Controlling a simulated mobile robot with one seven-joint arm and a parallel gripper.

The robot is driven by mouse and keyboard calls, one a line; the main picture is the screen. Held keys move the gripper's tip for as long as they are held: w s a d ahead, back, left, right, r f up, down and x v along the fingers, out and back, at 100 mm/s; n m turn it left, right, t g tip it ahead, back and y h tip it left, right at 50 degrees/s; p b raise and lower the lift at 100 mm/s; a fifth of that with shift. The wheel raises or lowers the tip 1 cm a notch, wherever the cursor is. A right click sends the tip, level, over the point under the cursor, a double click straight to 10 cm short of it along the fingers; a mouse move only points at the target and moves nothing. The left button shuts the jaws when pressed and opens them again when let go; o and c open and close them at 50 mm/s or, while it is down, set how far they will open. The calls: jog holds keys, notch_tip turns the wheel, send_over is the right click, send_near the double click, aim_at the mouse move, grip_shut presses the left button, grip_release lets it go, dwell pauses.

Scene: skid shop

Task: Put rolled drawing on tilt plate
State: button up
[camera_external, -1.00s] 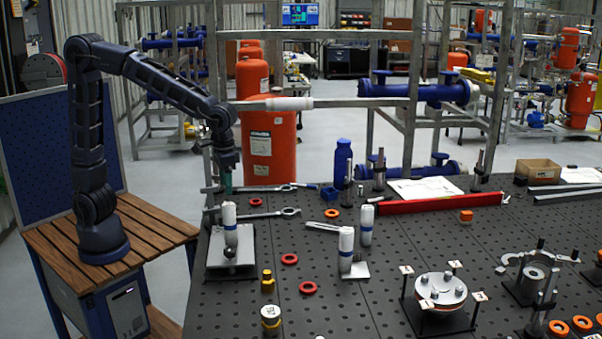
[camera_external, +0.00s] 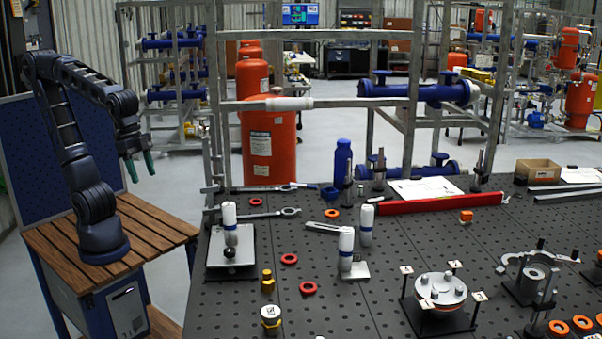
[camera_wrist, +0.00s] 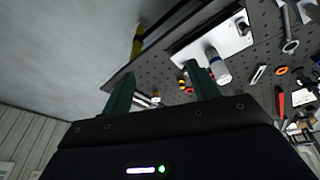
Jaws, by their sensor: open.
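My gripper (camera_external: 140,168) is open and empty, out to the left of the workbench. Its two green fingers are spread apart in the wrist view (camera_wrist: 160,92). A white roll with a blue band, likely a rolled drawing (camera_external: 230,217), stands upright on a light metal plate (camera_external: 215,256), likely the tilt plate, at the bench's left. A black knob stands in front of it. Roll and plate also show in the wrist view, the roll (camera_wrist: 218,66) beside the right finger. Two similar white rolls stand further right, one (camera_external: 346,238) in front of the other (camera_external: 366,219).
Wrenches (camera_external: 276,213), red rings (camera_external: 289,259) and a yellow fitting (camera_external: 267,281) lie around the plate. A blue bottle (camera_external: 343,162) and a red bar (camera_external: 440,203) are at the back. A metal frame (camera_external: 222,80) rises behind the bench.

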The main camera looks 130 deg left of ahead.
jog(key=s+d+f+m+t, duration=0.1)
jog(key=s+d+m, duration=0.2)
jog(key=s, duration=0.4)
jog(key=shift+s+d+f, duration=0.25)
jog(key=shift+d+f, duration=0.1)
jog(key=shift+d, duration=0.4)
